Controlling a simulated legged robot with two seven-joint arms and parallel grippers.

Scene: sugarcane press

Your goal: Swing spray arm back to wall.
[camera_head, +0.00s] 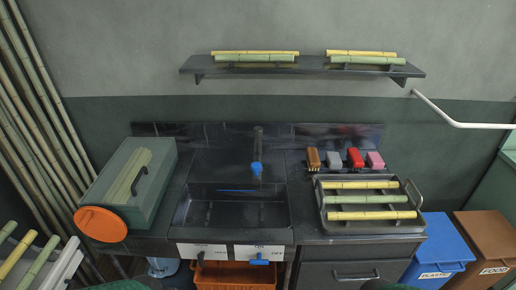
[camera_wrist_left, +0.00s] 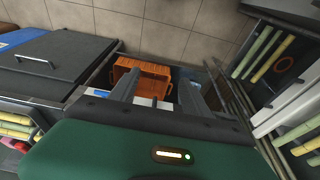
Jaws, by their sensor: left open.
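The dark spray arm (camera_head: 258,139) with a blue tip (camera_head: 257,168) stands at the middle back of the sink (camera_head: 232,212), pointing out over the basin. Its exact angle to the wall is hard to tell against the dark backsplash (camera_head: 330,136). My left gripper (camera_wrist_left: 160,88) shows in the left wrist view with its two grey fingers apart and nothing between them. It is low in front of the counter, pointing toward the orange crate, and away from the spray arm. The fingers of my right gripper are not seen.
A grey box with an orange disc (camera_head: 101,224) stands left of the sink. A shelf (camera_head: 303,68) hangs above. An orange crate (camera_head: 234,276) is under the sink. Bins (camera_head: 438,245) stand far right.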

